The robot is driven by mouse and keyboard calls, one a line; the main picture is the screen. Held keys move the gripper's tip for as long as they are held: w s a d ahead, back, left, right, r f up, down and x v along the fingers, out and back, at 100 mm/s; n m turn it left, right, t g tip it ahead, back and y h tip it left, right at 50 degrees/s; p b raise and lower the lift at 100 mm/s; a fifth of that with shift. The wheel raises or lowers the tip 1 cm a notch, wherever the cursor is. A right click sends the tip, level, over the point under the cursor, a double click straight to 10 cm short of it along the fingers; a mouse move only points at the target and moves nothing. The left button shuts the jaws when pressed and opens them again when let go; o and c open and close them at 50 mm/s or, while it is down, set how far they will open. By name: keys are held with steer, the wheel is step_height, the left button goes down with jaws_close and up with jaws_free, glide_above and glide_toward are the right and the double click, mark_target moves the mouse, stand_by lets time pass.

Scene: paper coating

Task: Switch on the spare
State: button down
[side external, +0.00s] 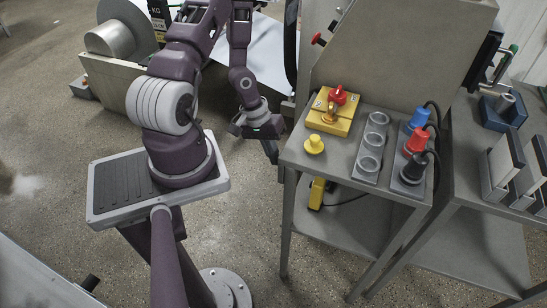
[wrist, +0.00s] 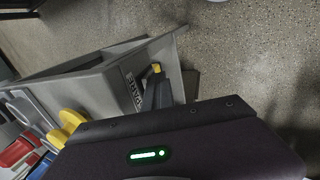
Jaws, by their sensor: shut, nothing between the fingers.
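My gripper (side external: 272,154) is shut and empty, pointing down just left of the grey bench. In the wrist view its dark fingers (wrist: 158,92) are beside the bench's side face. A label (wrist: 133,90) there reads "PARE", its first part cut off or hidden. A small yellow piece (wrist: 156,68) shows just past the fingertips; I cannot tell whether they touch it or what state it is in. On the bench top are a yellow box with a red rotary handle (side external: 338,95) and a yellow knob-like piece (side external: 314,144), also in the wrist view (wrist: 72,120).
The grey bench (side external: 310,168) also carries a rack of grey ring-shaped cups (side external: 371,146) and blue, red and black plugs (side external: 415,142) with cables. A yellow device (side external: 317,194) is on the lower shelf. A tall grey panel (side external: 395,55) stands behind.

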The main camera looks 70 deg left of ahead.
steer(key=shift+r, duration=0.2)
steer(key=s+a+r, duration=0.6)
steer(key=r, duration=0.2)
steer(key=shift+s+a, duration=0.3)
steer(key=shift+s, duration=0.05)
stand_by(0.5)
